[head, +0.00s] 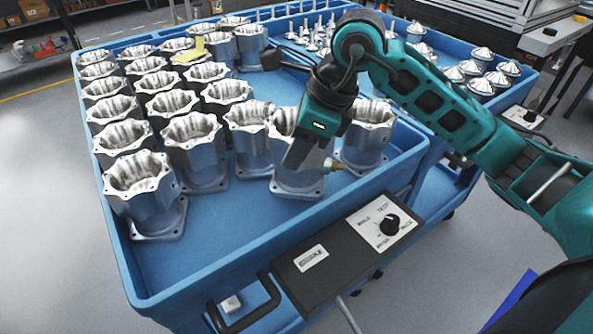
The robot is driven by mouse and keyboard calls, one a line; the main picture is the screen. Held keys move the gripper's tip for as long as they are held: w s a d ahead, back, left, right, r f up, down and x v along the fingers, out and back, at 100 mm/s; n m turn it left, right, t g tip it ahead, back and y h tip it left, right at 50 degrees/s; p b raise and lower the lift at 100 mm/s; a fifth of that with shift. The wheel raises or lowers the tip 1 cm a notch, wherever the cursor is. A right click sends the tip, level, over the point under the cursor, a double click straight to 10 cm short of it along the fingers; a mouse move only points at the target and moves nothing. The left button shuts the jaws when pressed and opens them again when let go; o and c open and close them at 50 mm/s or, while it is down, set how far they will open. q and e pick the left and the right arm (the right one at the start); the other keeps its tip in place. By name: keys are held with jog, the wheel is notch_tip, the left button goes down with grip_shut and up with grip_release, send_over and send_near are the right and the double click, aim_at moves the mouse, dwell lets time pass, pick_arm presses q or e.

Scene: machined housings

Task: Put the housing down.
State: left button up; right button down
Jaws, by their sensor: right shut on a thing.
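My right gripper (303,150) comes in from the right and is shut on a silver machined housing (298,184) at the front of the blue tray cart (225,259). The housing is upright, with its flanged base low near the tray floor. Whether the base touches the floor I cannot tell. The gripper hides much of its upper rim and bore. One housing (250,140) stands close on its left and another (364,142) close on its right. My left gripper is out of view.
Several rows of housings (144,190) fill the tray's left side, with a yellow piece (189,57) on top. Cone-topped parts (482,70) stand at the back right. A control box with a knob (389,224) sits outside the front wall. Bare tray floor shows at front left.

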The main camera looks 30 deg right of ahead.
jog(key=shift+f, duration=0.45)
pick_arm(q)
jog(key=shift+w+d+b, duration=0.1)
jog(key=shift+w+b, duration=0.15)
jog(key=shift+b, duration=0.05)
pick_arm(e)
jog(key=shift+f, duration=1.85)
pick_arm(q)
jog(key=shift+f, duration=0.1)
pick_arm(e)
jog(key=shift+f, duration=0.1)
jog(key=c, duration=0.9)
grip_release()
jog(key=shift+f, duration=0.1)
jog(key=shift+c, duration=0.2)
jog(key=shift+d+r, duration=0.1)
jog(key=shift+r, duration=0.35)
pick_arm(q)
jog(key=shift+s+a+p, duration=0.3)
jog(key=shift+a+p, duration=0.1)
jog(key=shift+p, duration=0.3)
pick_arm(e)
jog(key=v, duration=1.1)
jog(key=shift+r, duration=0.15)
